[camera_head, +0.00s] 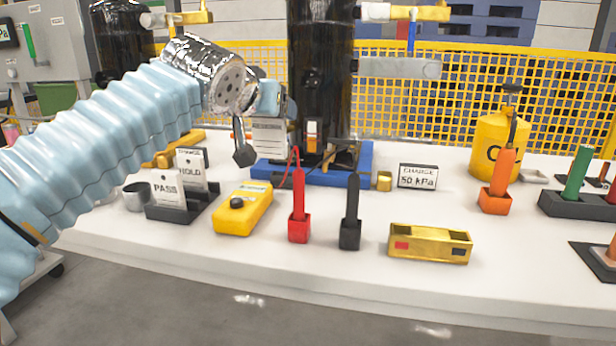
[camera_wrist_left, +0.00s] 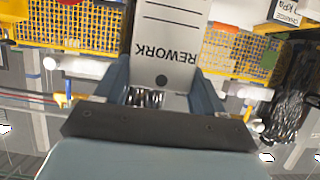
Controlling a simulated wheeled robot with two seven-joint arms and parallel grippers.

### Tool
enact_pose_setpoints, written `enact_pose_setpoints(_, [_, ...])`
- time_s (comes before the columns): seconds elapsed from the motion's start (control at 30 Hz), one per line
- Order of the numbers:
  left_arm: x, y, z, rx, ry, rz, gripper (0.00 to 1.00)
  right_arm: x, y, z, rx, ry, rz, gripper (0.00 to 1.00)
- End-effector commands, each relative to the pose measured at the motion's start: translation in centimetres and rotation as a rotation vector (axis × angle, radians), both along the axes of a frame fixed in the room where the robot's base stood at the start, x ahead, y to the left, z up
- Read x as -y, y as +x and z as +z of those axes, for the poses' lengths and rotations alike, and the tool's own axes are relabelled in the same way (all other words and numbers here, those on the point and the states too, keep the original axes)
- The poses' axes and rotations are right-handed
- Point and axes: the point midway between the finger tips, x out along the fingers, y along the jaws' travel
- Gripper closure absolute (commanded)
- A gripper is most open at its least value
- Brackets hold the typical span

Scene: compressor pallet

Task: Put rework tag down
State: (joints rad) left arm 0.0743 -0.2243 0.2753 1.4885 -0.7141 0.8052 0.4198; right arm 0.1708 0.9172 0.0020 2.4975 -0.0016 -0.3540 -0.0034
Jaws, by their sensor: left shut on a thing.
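The rework tag (camera_head: 269,135) is a white card with lines of print, held in the air in front of the black compressor tank (camera_head: 320,60). In the left wrist view the tag (camera_wrist_left: 168,28) shows the word REWORK upside down and a dark hole. My left gripper (camera_wrist_left: 165,90) is shut on the tag, one finger on each side of it. In the head view my left gripper (camera_head: 262,105) is above the table, partly hidden by its own wrist. A black tag rack (camera_head: 182,213) holds the PASS tag (camera_head: 168,188) and the HOLD tag (camera_head: 192,168). My right gripper is not in view.
A yellow meter (camera_head: 243,208), red holder (camera_head: 299,229), black holder (camera_head: 349,234) and brass block (camera_head: 430,243) stand along the white table's (camera_head: 330,275) front. A 50 kPa sign (camera_head: 417,177) and yellow bottle (camera_head: 493,145) stand farther back. The table's front strip is clear.

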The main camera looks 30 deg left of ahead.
Motion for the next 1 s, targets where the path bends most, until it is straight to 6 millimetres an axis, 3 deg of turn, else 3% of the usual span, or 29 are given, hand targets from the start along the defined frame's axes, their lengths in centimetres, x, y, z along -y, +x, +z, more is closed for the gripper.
enact_pose_setpoints(0.17, [-1.2,2.9,-1.4,-0.006,0.000,0.016,0.64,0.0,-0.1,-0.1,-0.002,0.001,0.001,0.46])
enact_pose_setpoints(0.37, [-3.0,8.3,-3.9,-0.006,-0.001,0.015,0.64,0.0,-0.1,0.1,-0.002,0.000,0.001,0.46])
enact_pose_setpoints(0.5, [-3.7,10.4,-6.9,-0.006,-0.001,0.014,0.64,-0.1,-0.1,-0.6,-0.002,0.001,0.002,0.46])
enact_pose_setpoints(0.87, [-4.4,12.5,-9.3,-0.003,0.000,0.014,0.64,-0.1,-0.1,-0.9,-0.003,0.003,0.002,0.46])
enact_pose_setpoints(1.0, [-4.6,12.9,-11.6,-0.005,0.001,0.013,0.64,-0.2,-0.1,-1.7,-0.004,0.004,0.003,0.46])
